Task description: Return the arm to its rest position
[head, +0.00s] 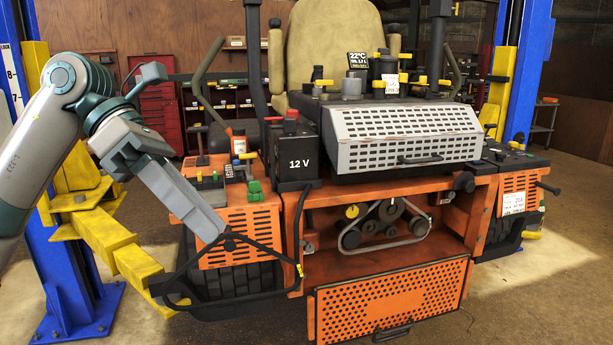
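My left arm comes in from the left edge. Its gripper (208,226) points down and to the right, in front of the left side of the orange mower (330,193). The long grey finger part ends by the left orange vented panel, close to a thin black curved bar or cable. I cannot tell whether it touches either. The fingers show side-on, so the gap between them cannot be made out. I see no object held in them. My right arm and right gripper are out of view.
A blue lift post (75,275) with yellow arms (115,240) stands behind and below my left arm. Another blue post (530,60) stands right. The mower carries a 12 V battery (297,160), grey perforated cover (405,135) and orange perforated front panel (390,300). Floor at lower right is clear.

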